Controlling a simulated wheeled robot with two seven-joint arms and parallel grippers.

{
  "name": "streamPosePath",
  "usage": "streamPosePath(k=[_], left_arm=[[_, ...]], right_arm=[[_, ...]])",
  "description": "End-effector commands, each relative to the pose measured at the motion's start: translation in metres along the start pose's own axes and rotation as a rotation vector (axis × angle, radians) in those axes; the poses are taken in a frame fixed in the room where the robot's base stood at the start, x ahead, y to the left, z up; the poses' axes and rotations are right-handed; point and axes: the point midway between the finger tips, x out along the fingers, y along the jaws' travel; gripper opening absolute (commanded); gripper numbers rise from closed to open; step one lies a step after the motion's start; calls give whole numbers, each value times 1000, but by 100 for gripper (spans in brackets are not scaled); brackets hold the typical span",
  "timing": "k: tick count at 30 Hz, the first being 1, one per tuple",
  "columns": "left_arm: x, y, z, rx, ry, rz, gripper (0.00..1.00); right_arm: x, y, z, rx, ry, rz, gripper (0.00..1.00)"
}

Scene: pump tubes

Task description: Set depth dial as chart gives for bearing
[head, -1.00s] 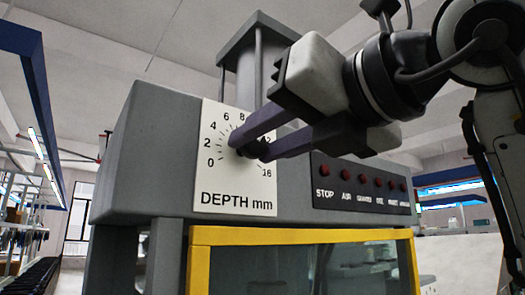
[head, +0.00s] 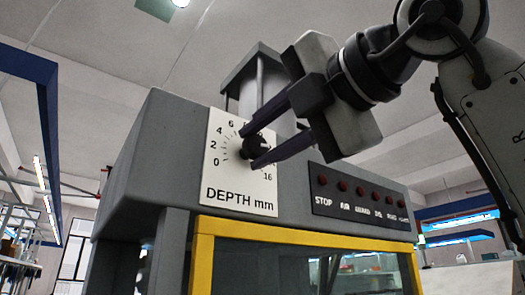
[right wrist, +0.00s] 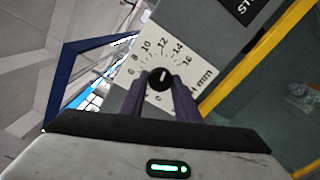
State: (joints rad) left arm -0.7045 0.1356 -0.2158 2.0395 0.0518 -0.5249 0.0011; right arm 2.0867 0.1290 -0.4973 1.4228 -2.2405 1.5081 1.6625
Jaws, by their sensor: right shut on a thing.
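The depth dial has a white scale plate (head: 222,180) marked "DEPTH mm", with numbers from 0 to 16, on the front of a grey machine. My right gripper (head: 250,148) reaches in from the upper right and is shut on the black dial knob (head: 256,146). Its purple fingers lie on two sides of the knob and cover part of the scale in the head view. In the right wrist view the knob (right wrist: 160,80) sits between the fingertips. Its short white mark points roughly toward 12; the exact reading cannot be told. No chart shows. My left gripper is not in view.
A black button panel (head: 360,206) with several red buttons, one labelled STOP, is right of the dial. A yellow frame (head: 203,265) around a clear guard is below. A grey column (head: 262,85) rises behind my gripper.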

Motion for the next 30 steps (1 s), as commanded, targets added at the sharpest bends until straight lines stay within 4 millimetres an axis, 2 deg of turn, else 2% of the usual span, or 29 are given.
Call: streamPosePath(k=[10,27,28,30], left_arm=[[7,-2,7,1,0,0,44],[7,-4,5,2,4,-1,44],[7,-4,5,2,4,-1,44],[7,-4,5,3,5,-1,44]], right_arm=[[0,0,1,154,-4,2,7],[0,1,2,184,-3,2,7],[0,1,2,184,-4,2,33],[0,1,2,184,-3,1,44]])
